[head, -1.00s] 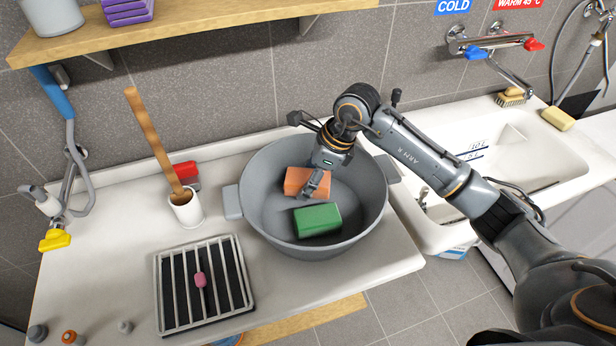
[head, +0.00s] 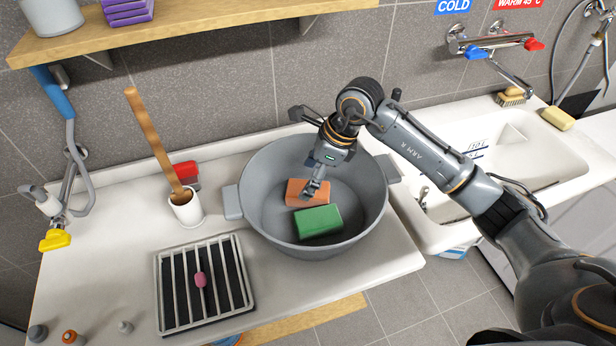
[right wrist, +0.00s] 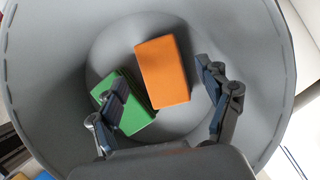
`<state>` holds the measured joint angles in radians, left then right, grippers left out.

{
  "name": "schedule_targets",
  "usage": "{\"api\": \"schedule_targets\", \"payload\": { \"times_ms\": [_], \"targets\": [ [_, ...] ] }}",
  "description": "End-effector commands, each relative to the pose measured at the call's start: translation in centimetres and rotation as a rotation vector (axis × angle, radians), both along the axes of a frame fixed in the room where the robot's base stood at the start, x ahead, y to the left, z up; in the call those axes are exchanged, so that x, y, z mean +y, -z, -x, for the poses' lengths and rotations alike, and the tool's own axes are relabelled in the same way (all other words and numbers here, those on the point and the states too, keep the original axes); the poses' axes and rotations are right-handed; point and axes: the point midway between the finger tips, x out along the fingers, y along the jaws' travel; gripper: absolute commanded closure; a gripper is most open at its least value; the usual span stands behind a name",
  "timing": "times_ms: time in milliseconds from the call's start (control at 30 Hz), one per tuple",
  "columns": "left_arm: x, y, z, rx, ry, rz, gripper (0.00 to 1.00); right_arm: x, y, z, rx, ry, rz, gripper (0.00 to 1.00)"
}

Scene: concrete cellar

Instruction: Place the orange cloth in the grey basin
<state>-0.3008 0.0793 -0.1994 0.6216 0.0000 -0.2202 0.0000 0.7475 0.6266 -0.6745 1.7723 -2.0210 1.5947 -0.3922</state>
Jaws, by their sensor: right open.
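The orange cloth (head: 297,191), a folded block, lies inside the grey basin (head: 262,217) on its floor. It also shows in the right wrist view (right wrist: 163,71). A green block-shaped cloth (head: 318,221) lies right beside it in the basin, also in the right wrist view (right wrist: 138,116). My right gripper (head: 314,189) is over the basin, just above the orange cloth. In the right wrist view its fingers (right wrist: 165,95) are spread wide with nothing held between them. My left gripper is not in view.
A drying rack (head: 241,301) with a pink item stands in front left of the basin. A white cup (head: 187,209) with a wooden-handled brush stands left. A white sink (head: 540,160) lies right, and a wooden shelf (head: 200,28) hangs above.

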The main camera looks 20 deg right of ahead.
Motion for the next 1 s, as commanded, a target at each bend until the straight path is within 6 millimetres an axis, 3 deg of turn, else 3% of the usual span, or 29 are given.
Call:
{"api": "schedule_targets", "payload": {
  "times_ms": [300,500,1000],
  "targets": [
    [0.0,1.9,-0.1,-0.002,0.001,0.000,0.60,-2.7,-6.5,1.0,-0.009,0.002,0.002,0.22],
    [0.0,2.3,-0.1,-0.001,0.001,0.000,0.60,-3.6,-9.2,1.5,-0.005,0.002,0.002,0.22],
    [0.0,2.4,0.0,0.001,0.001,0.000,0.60,-3.9,-10.0,1.7,-0.003,0.002,0.002,0.22]
  ]
}}
